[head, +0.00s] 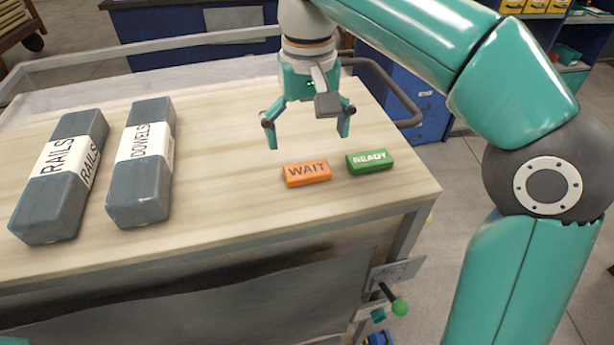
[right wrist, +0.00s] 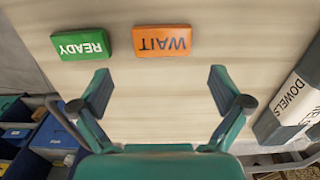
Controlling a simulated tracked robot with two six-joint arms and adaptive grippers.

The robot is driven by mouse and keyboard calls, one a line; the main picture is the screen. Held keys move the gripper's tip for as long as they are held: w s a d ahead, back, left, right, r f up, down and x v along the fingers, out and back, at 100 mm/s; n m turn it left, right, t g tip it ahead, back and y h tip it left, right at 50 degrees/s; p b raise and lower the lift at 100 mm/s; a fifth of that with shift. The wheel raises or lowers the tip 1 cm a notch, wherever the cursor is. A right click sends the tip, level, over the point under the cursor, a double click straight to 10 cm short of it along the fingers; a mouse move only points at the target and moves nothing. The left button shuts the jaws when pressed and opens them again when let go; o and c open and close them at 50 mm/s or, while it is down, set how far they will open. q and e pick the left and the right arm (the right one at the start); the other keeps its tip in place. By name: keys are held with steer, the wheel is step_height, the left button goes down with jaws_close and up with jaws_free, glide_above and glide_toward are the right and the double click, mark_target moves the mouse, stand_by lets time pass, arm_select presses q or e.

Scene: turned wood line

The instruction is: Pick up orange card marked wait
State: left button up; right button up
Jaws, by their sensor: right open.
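The orange card marked WAIT (head: 306,174) lies flat on the wooden tabletop, left of the green READY block. My right gripper (head: 309,138) is open and empty above the table, behind the orange card in the head view. In the right wrist view the orange card (right wrist: 162,41) appears upside down, beyond the open fingertips (right wrist: 160,84) and roughly centred between them. Nothing is between the fingers. My left gripper is not in view.
The green READY block (head: 370,161) lies close to the right of the orange card. Two grey wrapped bundles, RAILS (head: 60,180) and DOWELS (head: 143,165), lie on the left. The table's right edge is near the green block. The tabletop between DOWELS and the card is clear.

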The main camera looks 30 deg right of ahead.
mark_target(307, 167)
steer(key=shift+a+f, duration=0.15)
steer(key=shift+f, duration=2.65)
steer(key=c, duration=0.8)
